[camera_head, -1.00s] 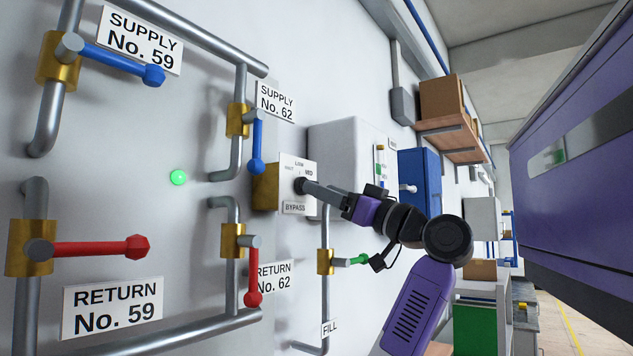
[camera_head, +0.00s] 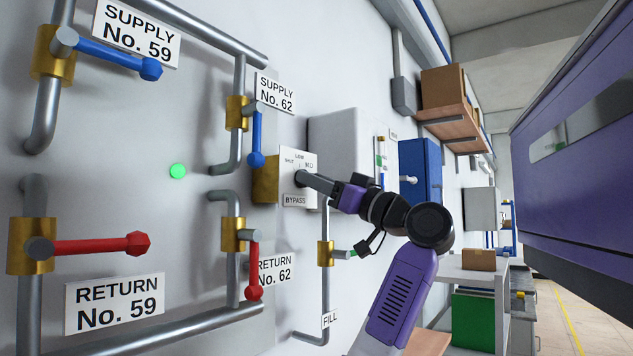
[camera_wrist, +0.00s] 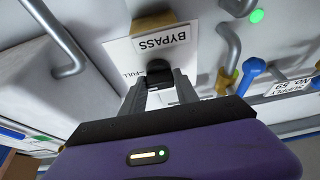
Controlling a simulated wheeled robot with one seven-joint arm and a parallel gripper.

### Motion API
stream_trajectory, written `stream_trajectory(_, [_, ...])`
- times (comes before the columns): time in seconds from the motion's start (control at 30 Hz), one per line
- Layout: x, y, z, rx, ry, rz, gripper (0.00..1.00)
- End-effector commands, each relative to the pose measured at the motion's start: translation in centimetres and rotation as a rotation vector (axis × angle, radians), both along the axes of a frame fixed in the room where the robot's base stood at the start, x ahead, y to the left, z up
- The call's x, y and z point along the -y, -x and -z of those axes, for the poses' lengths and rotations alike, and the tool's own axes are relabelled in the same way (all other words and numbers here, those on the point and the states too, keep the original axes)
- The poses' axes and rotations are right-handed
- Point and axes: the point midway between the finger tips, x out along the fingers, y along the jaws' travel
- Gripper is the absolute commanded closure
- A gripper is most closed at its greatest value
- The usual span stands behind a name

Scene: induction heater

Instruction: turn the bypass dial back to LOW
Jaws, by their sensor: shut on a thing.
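The bypass dial's white plate (camera_head: 312,162) is on the wall, with SHUT, LOW and MD along its top and BYPASS below. The dark dial knob (camera_wrist: 157,73) sits between my fingertips in the wrist view, where the plate appears upside down and a FULL mark shows beside the knob. My gripper (camera_head: 303,179) reaches the plate from the right and is shut on the knob. My fingers cover much of the knob, and I cannot tell which mark it points to.
The blue Supply No. 62 handle (camera_head: 257,140) hangs just left of the plate. The red Return No. 62 handle (camera_head: 254,270) is below it. The fill valve (camera_head: 325,253) stands under my arm. A grey box (camera_head: 335,135) is behind the plate.

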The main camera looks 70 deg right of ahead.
Motion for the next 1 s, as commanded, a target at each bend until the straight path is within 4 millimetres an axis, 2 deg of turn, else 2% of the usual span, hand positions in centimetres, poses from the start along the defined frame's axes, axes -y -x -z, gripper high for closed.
stream_trajectory(0.37, [0.21, 0.14, 0.35, -0.032, 0.127, 0.002, 1.00])
stream_trajectory(1.0, [0.48, 0.21, -0.08, -0.169, 0.695, 0.000, 1.00])
